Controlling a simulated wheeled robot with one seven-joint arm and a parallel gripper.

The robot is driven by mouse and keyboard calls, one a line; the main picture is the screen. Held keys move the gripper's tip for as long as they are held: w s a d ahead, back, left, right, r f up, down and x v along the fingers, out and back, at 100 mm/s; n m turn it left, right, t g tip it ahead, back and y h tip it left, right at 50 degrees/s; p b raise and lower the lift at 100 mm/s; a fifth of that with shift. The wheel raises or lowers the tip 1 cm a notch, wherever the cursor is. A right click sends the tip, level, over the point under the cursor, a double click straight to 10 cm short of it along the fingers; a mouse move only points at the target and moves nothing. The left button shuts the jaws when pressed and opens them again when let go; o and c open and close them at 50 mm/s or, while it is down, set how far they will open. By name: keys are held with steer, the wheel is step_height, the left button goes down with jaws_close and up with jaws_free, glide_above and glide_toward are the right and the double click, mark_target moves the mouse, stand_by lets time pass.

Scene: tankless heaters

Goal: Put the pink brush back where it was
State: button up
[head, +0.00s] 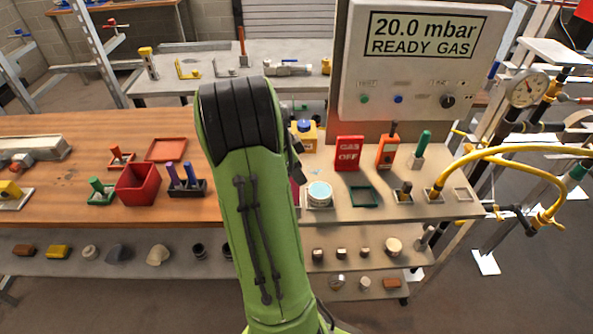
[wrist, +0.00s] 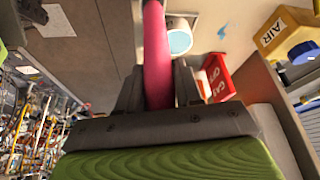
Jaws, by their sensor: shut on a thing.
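The pink brush (wrist: 157,50) shows in the wrist view as a pink handle between the two dark fingers of my gripper (wrist: 158,88). My gripper is shut on it. The handle runs up to the top edge of the wrist view, and its ends are hidden or cut off. In the head view my green arm hides the gripper; only a small dark pink sliver (head: 295,193) shows at its right edge. A white round tub with a pale blue top (head: 319,193) stands just right of that sliver; it also shows beside the handle in the wrist view (wrist: 180,41).
On the pale bench are a red GAS OFF sign (head: 349,153), a green square frame (head: 364,196), an orange block (head: 387,151) and a yellow hose (head: 497,155). A red bin (head: 138,184) is on the wooden bench.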

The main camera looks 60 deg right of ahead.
steer(key=o, duration=1)
steer(key=shift+o, duration=0.2)
steer(key=w+a+r+n+t+p, duration=0.2)
steer(key=w+a+r+n+p, duration=0.35)
steer(key=a+r, duration=0.65)
steer(key=s+a+r+n+t+y+b, duration=0.1)
steer(key=s+a+n+t, duration=0.1)
steer(key=a+n, duration=0.9)
steer(key=s+a+r+n+t+y, duration=0.1)
steer(key=a+n+t, duration=0.4)
steer(key=a+n, duration=0.6)
steer(key=s+a+y, duration=0.1)
steer(key=s+a, duration=0.1)
steer(key=a, duration=0.1)
steer(key=shift+s+r+b, duration=0.2)
steer(key=shift+r+b, duration=0.15)
steer(key=shift+b, duration=0.05)
